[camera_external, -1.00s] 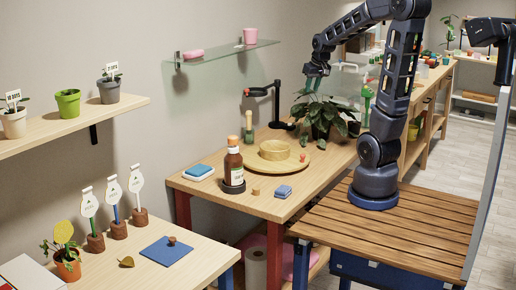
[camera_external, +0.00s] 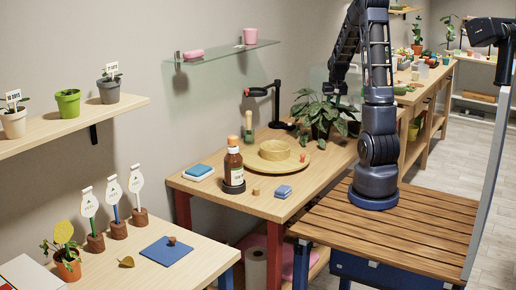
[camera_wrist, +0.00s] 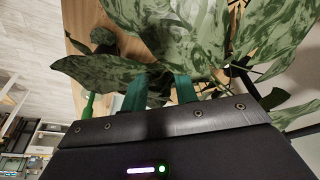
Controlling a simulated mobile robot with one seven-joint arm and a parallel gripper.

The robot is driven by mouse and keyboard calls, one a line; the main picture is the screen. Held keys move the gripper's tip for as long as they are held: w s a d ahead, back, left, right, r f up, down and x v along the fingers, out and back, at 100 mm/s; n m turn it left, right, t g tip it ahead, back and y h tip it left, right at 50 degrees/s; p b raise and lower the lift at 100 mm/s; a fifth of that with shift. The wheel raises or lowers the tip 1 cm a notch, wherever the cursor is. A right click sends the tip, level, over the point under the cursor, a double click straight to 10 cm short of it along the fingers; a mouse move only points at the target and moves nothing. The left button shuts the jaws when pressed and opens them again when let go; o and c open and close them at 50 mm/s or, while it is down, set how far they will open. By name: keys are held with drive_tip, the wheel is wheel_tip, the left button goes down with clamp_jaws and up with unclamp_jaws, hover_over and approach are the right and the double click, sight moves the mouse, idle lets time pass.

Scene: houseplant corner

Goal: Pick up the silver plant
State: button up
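The silver plant (camera_external: 318,110) has broad grey-green mottled leaves and stands at the back of the wooden table, by the wall. Its leaves (camera_wrist: 185,35) fill much of the wrist view. My gripper (camera_external: 335,92) is low over the plant's right side, among the upper leaves. In the wrist view the two teal fingers of my gripper (camera_wrist: 160,92) are apart, with leaves beyond and around them. A large leaf lies close to the fingertips; I cannot tell if it touches. The pot is mostly hidden by leaves.
A black lamp-like stand (camera_external: 273,100) is left of the plant. A round wooden tray (camera_external: 254,164) with a tan ring (camera_external: 274,150), a sauce bottle (camera_external: 233,165) and blue pads (camera_external: 198,172) lie nearer. A glass shelf (camera_external: 225,52) is on the wall.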

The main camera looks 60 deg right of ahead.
drive_tip(key=shift+x, duration=1.4)
drive_tip(key=shift+s+d+x, duration=0.1)
drive_tip(key=shift+x, duration=1.2)
drive_tip(key=shift+s+d+x, duration=0.1)
drive_tip(key=shift+x, duration=1.2)
clamp_jaws()
